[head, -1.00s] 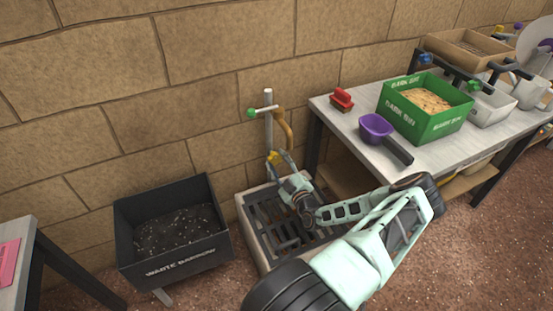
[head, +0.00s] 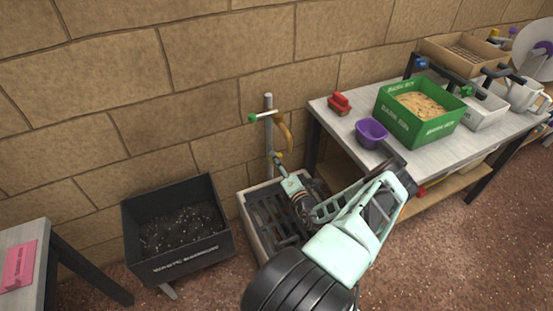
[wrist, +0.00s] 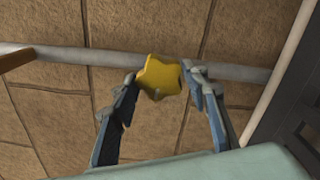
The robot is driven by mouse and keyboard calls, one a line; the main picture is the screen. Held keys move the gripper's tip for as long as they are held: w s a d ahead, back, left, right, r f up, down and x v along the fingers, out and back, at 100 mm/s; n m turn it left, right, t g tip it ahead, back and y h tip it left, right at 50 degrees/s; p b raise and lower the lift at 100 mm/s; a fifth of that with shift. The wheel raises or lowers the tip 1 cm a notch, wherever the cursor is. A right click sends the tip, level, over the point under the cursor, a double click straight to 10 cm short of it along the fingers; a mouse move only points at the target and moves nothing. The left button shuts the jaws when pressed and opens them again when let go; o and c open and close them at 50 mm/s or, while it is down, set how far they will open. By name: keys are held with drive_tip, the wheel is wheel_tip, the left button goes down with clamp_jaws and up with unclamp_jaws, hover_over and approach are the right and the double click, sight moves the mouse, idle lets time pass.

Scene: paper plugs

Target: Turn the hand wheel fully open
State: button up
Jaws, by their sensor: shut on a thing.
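The hand wheel (wrist: 161,76) is a small yellow lobed knob on the grey standpipe (head: 268,135) against the stone wall. In the wrist view it sits between my two fingertips, and the pipe runs across behind it. My gripper (wrist: 161,80) is shut on the wheel, with one finger on each side. In the head view my gripper (head: 277,160) is at the lower part of the standpipe, and the wheel is small and mostly hidden by the fingers.
A slatted drain basin (head: 247,221) stands below. The standpipe's top bears a green-ended handle (head: 264,115) and a tan hose (head: 286,135). The bench at right holds a green box (head: 430,131) and a purple scoop (head: 371,133).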

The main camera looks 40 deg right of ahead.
drive_tip(key=n+p, duration=0.2)
drive_tip(key=n, duration=0.7)
drive_tip(key=o, duration=1.2)
drive_tip(key=shift+c, duration=0.2)
drive_tip(key=shift+s, duration=0.1)
drive_tip(key=shift+p+v, duration=0.75)
drive_tip(key=shift+v, duration=1.15)
